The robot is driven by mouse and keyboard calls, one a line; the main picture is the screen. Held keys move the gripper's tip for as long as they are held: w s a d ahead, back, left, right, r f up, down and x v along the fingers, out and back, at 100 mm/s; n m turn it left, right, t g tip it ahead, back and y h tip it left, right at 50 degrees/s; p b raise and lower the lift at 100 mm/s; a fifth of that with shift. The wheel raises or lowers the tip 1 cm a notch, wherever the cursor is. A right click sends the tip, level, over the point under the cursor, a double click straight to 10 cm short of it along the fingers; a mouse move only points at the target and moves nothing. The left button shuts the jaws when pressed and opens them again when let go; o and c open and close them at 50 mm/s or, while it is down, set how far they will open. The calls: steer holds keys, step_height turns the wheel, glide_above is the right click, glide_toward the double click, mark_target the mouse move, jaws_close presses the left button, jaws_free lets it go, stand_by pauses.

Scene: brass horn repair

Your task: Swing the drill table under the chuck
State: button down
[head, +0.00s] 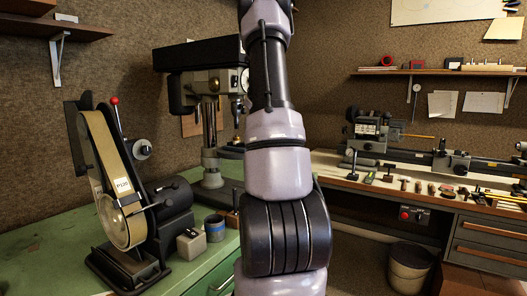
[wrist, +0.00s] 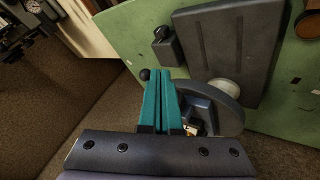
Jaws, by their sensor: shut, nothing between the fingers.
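The drill press stands on the green bench at the back in the head view, with a dark head (head: 207,85), steel column (head: 210,125) and grey foot (head: 212,180). Its chuck (head: 237,106) shows just left of my arm. My arm hides most of the space where the drill table is. In the wrist view, a round grey disc (wrist: 233,118), which looks like the drill table, lies behind and right of my gripper (wrist: 162,72). The teal fingers are shut and empty. A black ball knob (wrist: 145,74) is close beside their tips; I cannot tell whether they touch.
A belt sander (head: 125,205) and small tins (head: 214,228) stand left of my arm on the green bench (head: 40,240). A slotted dark plate (wrist: 228,45) and knobbed block (wrist: 167,47) lie beyond the fingers. A lathe (head: 385,130) and bin (head: 408,268) are at right.

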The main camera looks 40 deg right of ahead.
steer(key=shift+s+a+r, duration=0.2)
steer(key=shift+s+r, duration=0.35)
steer(key=shift+r, duration=0.15)
steer(key=shift+s+a+r, duration=0.2)
steer(key=shift+s+r, duration=0.3)
steer(key=shift+r, duration=0.15)
steer(key=s+a+r+m+y, duration=0.1)
steer(key=s+a+r, duration=0.25)
steer(key=a, duration=0.35)
steer(key=s+a+r+t+y, duration=0.1)
steer(key=s+a+r, duration=0.1)
steer(key=a+r, duration=0.35)
steer(key=s+a+r+m, duration=0.1)
steer(key=s+a+r, duration=0.1)
steer(key=a, duration=0.7)
steer(key=s+a+m+y, duration=0.1)
steer(key=s+a+y, duration=0.5)
steer(key=s+a, duration=1.3)
steer(key=shift+a+r+t, duration=0.3)
steer(key=shift+a+r, duration=0.05)
steer(key=shift+a, duration=0.45)
